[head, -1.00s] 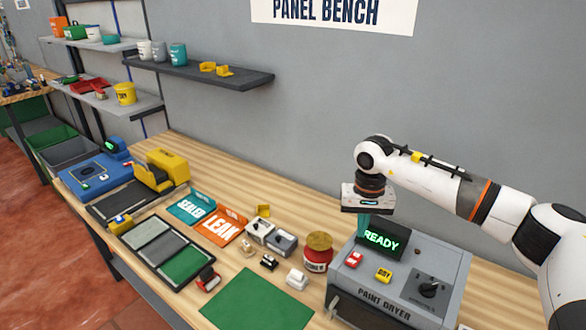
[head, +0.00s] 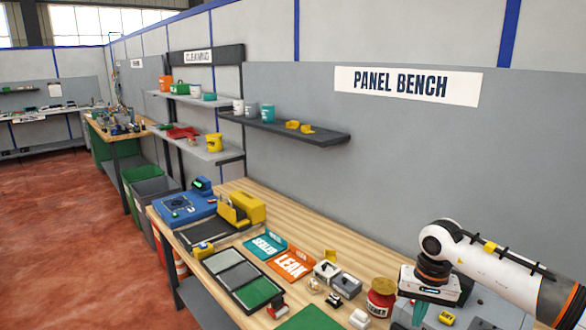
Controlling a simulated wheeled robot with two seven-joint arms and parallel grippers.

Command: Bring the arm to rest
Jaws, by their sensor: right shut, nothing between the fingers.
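My right arm comes in from the right, and my right gripper (head: 421,309) hangs down at the right end of the bench (head: 330,227). Its body is over the grey paint dryer (head: 487,312), which is cut off by the bottom edge of the picture. The fingers are partly in view below the gripper body, shut with nothing between them. The dryer's screen is hidden behind the gripper. My left gripper is not in view.
A red-bodied jar (head: 381,297) stands close left of the gripper. A dark shelf (head: 290,130) is on the wall above.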

